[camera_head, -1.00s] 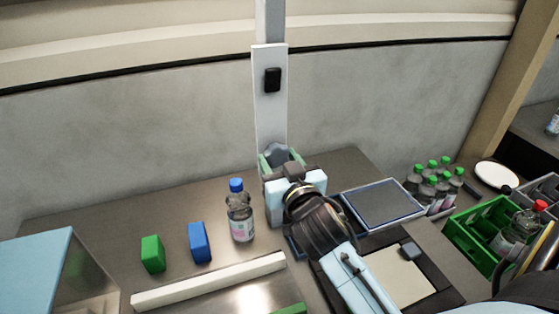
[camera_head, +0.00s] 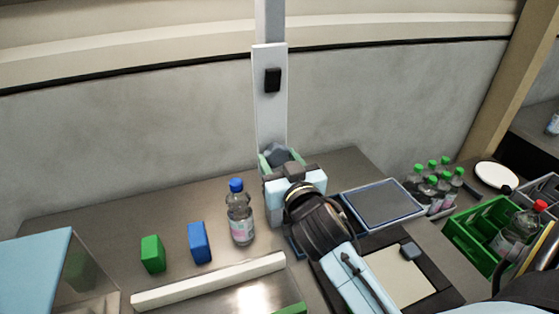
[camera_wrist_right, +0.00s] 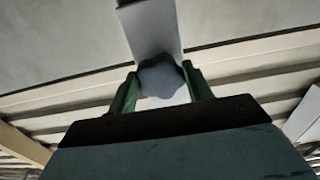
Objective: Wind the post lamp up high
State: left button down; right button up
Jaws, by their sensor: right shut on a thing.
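A pale upright post (camera_head: 271,120) stands at the back of the bench against the wall, with a small black part (camera_head: 272,80) high on its face. A grey lobed knob (camera_head: 278,154) sits low on the post. My right gripper (camera_head: 281,160) is at the knob, its green fingers shut on the knob's two sides. In the right wrist view the knob (camera_wrist_right: 161,78) lies between the fingertips, with the post (camera_wrist_right: 152,30) running up behind it. The lamp head is not seen in either view. My left gripper is not in view.
A blue-capped bottle (camera_head: 240,215), a blue block (camera_head: 200,243) and a green block (camera_head: 153,254) stand left of my right arm. A grey-topped tray (camera_head: 383,204), several green-capped bottles (camera_head: 432,185) and a green crate (camera_head: 468,245) are to the right. The back left bench is clear.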

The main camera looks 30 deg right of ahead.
jog(key=o, duration=1)
jog(key=shift+c, duration=0.2)
jog(key=p+v, duration=0.2)
jog(key=v, duration=1.1)
jog(key=shift+s, duration=0.25)
